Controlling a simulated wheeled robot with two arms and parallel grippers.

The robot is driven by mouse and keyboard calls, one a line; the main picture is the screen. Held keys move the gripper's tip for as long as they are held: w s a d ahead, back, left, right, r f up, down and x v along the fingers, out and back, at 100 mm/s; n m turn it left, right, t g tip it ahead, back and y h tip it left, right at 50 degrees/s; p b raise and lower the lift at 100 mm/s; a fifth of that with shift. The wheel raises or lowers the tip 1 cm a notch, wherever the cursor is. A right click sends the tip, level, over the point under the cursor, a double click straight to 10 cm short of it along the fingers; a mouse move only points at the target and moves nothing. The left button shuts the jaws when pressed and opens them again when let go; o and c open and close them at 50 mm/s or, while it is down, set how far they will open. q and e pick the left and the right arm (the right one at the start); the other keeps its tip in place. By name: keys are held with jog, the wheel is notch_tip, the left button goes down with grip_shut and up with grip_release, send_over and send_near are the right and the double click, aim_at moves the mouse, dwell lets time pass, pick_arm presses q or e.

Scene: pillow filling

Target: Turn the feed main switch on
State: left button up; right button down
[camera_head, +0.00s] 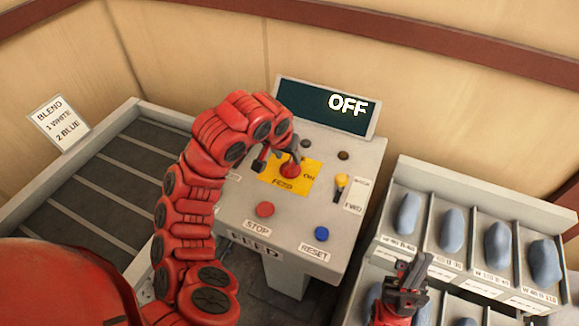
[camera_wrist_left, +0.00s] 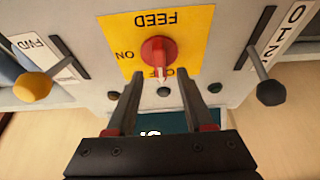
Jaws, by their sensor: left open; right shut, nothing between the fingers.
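The feed main switch (camera_head: 290,169) is a round red knob on a yellow plate (camera_head: 273,180) lettered FEED, on top of the grey console. In the left wrist view the knob (camera_wrist_left: 158,50) shows a white pointer directed at OFF, with ON to one side. My left gripper (camera_head: 277,154) is open above the plate; in the left wrist view its fingers (camera_wrist_left: 160,82) are spread on either side of the pointer's line, apart from the knob. The OFF lettering is partly covered. The display (camera_head: 327,107) reads OFF. My right gripper (camera_head: 410,272) is shut and empty, low at right.
The console carries a red STOP button (camera_head: 265,209), a blue RESET button (camera_head: 321,233) and a yellow-tipped lever (camera_head: 341,180). A slatted conveyor (camera_head: 100,183) lies left. A rack (camera_head: 470,187) with blue pillow-like items stands right, near my right gripper.

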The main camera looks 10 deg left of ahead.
aim_at(290, 162)
pick_arm(q)
jog(key=shift+x, duration=1.7)
grip_shut()
